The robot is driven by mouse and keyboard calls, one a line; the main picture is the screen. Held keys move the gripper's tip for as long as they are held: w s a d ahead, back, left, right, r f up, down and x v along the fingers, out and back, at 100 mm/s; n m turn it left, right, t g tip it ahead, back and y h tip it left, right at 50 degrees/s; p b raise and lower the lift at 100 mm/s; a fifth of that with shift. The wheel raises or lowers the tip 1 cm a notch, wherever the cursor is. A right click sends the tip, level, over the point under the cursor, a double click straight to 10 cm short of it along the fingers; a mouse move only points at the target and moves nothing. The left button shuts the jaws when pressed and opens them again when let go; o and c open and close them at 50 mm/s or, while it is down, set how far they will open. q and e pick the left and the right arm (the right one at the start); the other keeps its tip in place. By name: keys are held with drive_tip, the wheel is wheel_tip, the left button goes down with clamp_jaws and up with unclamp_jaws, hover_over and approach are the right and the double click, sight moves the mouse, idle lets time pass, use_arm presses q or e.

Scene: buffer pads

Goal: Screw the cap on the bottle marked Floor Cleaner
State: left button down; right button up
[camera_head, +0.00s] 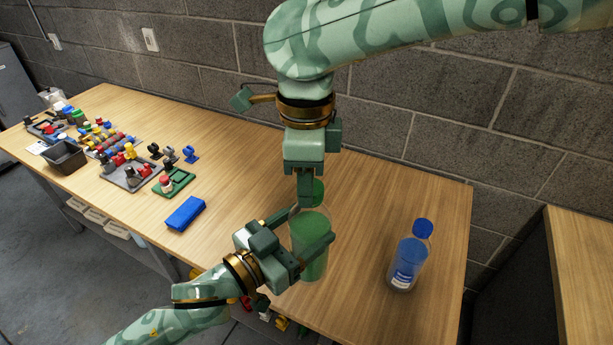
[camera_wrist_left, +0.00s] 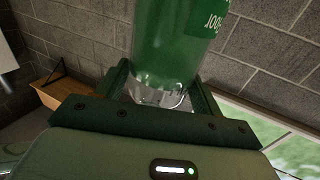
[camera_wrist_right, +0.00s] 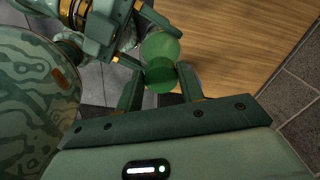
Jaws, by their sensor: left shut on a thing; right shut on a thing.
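The green bottle (camera_head: 312,262) stands upright near the front of the table. In the left wrist view the bottle (camera_wrist_left: 166,45) has a green label with letters partly visible, like "Floor". My left gripper (camera_head: 312,228) is shut around the bottle's body from the side. The green cap (camera_head: 318,190) is at the top of the bottle, between the fingers of my right gripper (camera_head: 308,194), which points down from above. The right wrist view shows the cap (camera_wrist_right: 160,79) between the fingertips, over the bottle. I cannot tell whether the cap is seated on the neck.
A clear bottle (camera_head: 405,268) with a blue cap stands to the right. A blue box (camera_head: 185,213) lies to the left. Farther left are a dark bin (camera_head: 64,158) and trays of small coloured parts. The table between the bottles is clear. A brick wall stands behind.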

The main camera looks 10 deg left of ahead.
drive_tip(key=o, duration=0.9)
drive_tip(key=shift+o, duration=0.2)
drive_tip(key=shift+r, duration=0.15)
drive_tip(key=shift+r, duration=2.15)
drive_tip(key=shift+c, duration=0.3)
